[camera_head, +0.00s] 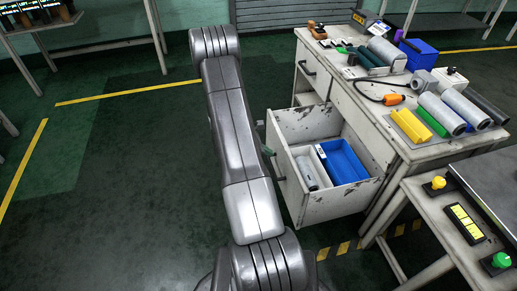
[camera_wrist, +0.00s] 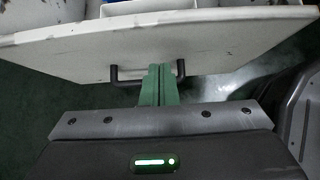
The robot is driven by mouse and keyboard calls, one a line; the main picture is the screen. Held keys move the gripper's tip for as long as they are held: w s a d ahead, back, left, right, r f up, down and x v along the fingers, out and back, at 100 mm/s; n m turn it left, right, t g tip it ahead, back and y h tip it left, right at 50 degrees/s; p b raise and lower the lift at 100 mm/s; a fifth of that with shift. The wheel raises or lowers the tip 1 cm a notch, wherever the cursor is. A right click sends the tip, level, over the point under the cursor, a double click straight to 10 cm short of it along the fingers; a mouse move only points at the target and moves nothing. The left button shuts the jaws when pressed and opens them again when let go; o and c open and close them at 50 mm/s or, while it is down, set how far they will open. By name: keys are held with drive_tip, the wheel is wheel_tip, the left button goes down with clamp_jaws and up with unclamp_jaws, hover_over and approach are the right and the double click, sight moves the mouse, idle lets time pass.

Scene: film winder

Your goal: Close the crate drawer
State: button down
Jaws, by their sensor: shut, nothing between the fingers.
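The crate drawer (camera_head: 286,182) is a worn white drawer pulled well out of the white workbench, in the head view. A blue bin (camera_head: 345,165) and a grey cylinder (camera_head: 307,172) lie inside it. In the wrist view the drawer front (camera_wrist: 90,52) spans the top, with a dark bar handle (camera_wrist: 114,78) on it. My gripper (camera_wrist: 160,72) has its green fingers shut together and empty. The fingertips are at the handle, between its two posts; I cannot tell whether they touch the front. In the head view my arm hides most of the gripper, with some green showing beside the drawer front.
The workbench top (camera_head: 393,140) holds several rolls, a blue box (camera_head: 418,54) and an orange-tipped cable (camera_head: 393,99). A side table (camera_head: 425,205) with a yellow knob and a green knob stands at the right. The floor left of my arm is clear.

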sight(285, 153)
drive_tip(key=shift+w+d+f, duration=0.1)
drive_tip(key=shift+w+d, duration=0.15)
drive_tip(key=shift+d, duration=0.45)
drive_tip(key=shift+w+d+f, duration=0.1)
drive_tip(key=shift+w+d, duration=0.1)
drive_tip(key=shift+d, duration=0.55)
drive_tip(key=shift+w+d+f, duration=0.1)
drive_tip(key=shift+w+d, duration=0.15)
drive_tip(key=shift+d, duration=0.45)
drive_tip(key=shift+d+b, duration=0.1)
drive_tip(key=shift+b, duration=0.2)
